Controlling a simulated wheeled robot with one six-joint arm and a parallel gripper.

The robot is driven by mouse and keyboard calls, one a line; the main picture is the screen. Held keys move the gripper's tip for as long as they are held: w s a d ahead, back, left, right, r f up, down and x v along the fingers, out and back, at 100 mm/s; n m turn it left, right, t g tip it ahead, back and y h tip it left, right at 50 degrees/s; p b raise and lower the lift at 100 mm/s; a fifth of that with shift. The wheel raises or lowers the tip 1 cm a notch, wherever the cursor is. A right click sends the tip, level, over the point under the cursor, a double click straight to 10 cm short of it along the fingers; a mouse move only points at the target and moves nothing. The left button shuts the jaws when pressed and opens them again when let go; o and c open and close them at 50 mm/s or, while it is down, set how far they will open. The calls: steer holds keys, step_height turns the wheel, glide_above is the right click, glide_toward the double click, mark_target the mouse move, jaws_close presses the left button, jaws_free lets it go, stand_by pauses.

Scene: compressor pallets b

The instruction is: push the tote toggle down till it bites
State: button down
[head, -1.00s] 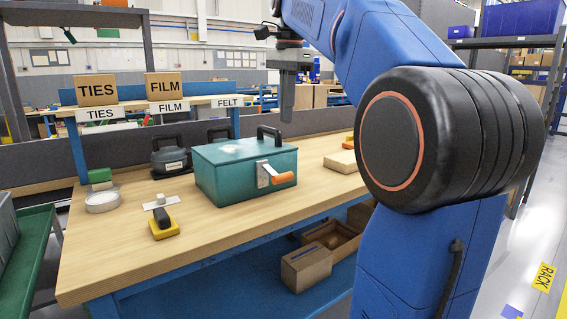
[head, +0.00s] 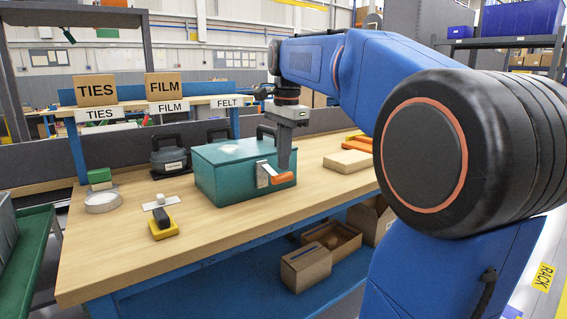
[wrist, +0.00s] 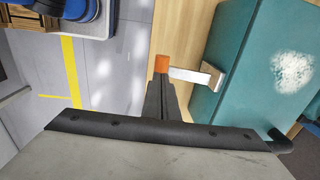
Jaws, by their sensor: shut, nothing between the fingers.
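The teal tote (head: 226,172) stands on the wooden workbench, with a black handle on its lid. Its toggle, a metal lever with an orange grip (head: 283,178), is on the side facing me and sticks out to the right. My gripper (head: 284,166) is shut and empty, pointing down with its tips at or just above the orange grip; contact cannot be told. In the wrist view the shut fingers (wrist: 162,82) end at the orange grip (wrist: 161,63), and the metal lever (wrist: 190,75) runs right to the tote (wrist: 234,65).
Cardboard boxes (head: 306,268) sit on the lower shelf. The bench front is clear.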

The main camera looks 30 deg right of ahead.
steer(key=shift+f, duration=0.6)
steer(key=shift+f, duration=0.1)
